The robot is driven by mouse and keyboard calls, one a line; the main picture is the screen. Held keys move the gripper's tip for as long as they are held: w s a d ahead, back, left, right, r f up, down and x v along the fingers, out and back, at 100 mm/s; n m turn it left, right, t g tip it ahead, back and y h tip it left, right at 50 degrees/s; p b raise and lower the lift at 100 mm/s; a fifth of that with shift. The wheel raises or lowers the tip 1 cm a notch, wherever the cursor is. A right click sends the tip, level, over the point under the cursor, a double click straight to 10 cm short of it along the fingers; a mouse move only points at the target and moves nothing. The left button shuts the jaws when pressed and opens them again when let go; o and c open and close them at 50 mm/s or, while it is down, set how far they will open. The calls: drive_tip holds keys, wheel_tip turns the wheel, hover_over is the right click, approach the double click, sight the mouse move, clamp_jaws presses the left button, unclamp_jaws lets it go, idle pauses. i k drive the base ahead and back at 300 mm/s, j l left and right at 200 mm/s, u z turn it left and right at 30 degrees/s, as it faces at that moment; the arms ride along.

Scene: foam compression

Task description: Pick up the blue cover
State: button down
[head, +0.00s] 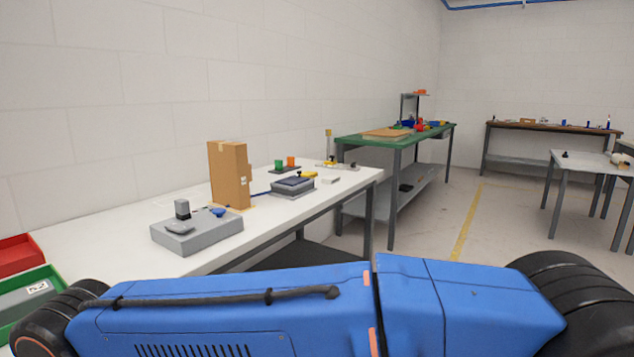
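No part that I can surely call the blue cover stands out. A small bright blue piece (218,212) lies at the back right of a grey block on the white table (110,232). A flat dark bluish plate (292,183) lies on a grey base farther right, with a yellow and black part beside it. Either could be the cover; both are too small to tell. My blue arm crosses the bottom of the head view, in front of the table. My gripper is not in view.
The grey block (196,238) carries a dark upright piece. A cardboard box (228,175) stands behind it. Red (18,250) and green (30,300) bins are at far left. A green-topped bench (395,141) stands beyond the table. Open floor lies at right.

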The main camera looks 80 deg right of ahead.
sight(292, 180)
drive_tip(key=z, duration=2.4)
